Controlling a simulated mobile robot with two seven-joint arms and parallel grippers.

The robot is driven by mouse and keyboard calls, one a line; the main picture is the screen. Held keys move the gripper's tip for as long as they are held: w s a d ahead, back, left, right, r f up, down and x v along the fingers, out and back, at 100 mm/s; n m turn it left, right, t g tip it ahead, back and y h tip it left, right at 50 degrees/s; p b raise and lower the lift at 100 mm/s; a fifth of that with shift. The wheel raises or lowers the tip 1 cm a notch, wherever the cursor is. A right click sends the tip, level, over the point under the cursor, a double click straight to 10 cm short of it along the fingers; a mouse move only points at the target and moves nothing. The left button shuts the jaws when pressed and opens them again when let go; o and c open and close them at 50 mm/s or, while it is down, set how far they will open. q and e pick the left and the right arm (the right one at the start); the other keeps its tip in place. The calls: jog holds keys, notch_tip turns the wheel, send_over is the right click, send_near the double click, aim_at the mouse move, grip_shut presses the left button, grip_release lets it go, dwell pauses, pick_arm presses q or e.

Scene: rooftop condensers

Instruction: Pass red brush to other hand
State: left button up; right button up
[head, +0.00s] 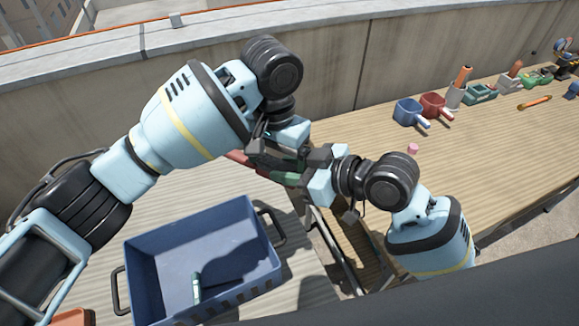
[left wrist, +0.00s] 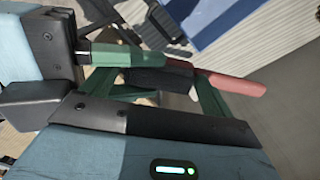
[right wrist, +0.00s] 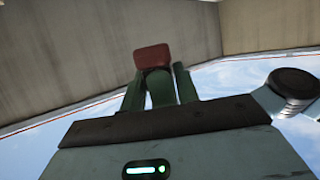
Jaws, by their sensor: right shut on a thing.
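The red brush (head: 238,157) is held in the air where my two grippers meet, above the back right of the blue bin (head: 190,235). Its red end sticks out to the left in the head view and to the right in the left wrist view (left wrist: 232,84). My right gripper (head: 289,177) is shut on the brush; the right wrist view shows the red end (right wrist: 152,56) beyond its green fingers (right wrist: 158,88). My left gripper (left wrist: 155,80) has its fingers spread on either side of the brush, with a dark part between them. The gripped section is mostly hidden in the head view.
A green-handled tool (head: 196,288) lies in the blue bin. On the right bench stand a blue dustpan (head: 408,112), a red dustpan (head: 434,106), a green dustpan (head: 481,94) and other tools. A small pink piece (head: 412,148) lies nearby. A wall runs along the back.

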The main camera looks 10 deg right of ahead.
pick_arm(q)
jog(key=shift+o, duration=1.1)
jog(key=shift+d, duration=0.1)
jog(key=shift+r, duration=0.35)
notch_tip(320, 180, up, 11)
jog(key=shift+r, duration=0.15)
jog(key=shift+a, duration=0.2)
